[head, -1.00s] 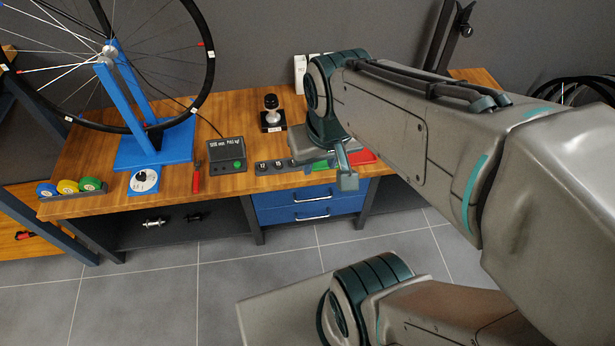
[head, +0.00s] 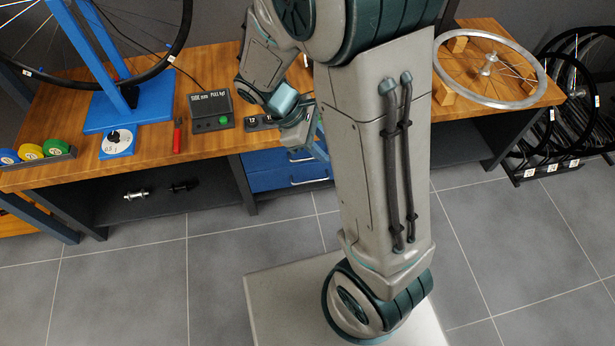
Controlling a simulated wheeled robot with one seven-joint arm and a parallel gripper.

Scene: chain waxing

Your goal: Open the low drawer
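The blue drawer unit under the workbench has two drawers, one above the other, each with a pale bar handle. The low drawer (head: 275,181) looks shut, and its handle (head: 311,181) shows just left of my arm. The upper drawer (head: 262,161) also looks shut, its right part hidden by my arm. My gripper (head: 318,146) hangs in front of the bench edge, near the upper drawer's handle and above the low drawer's handle. Its fingertips are mostly hidden by my arm, so its opening and contact are unclear.
The wooden workbench (head: 160,148) bears a blue wheel stand (head: 128,108), a dark display box (head: 211,110) and a red-handled tool (head: 177,138). A wheel rim (head: 535,82) rests at the right. The tiled floor (head: 125,270) in front is clear at the left.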

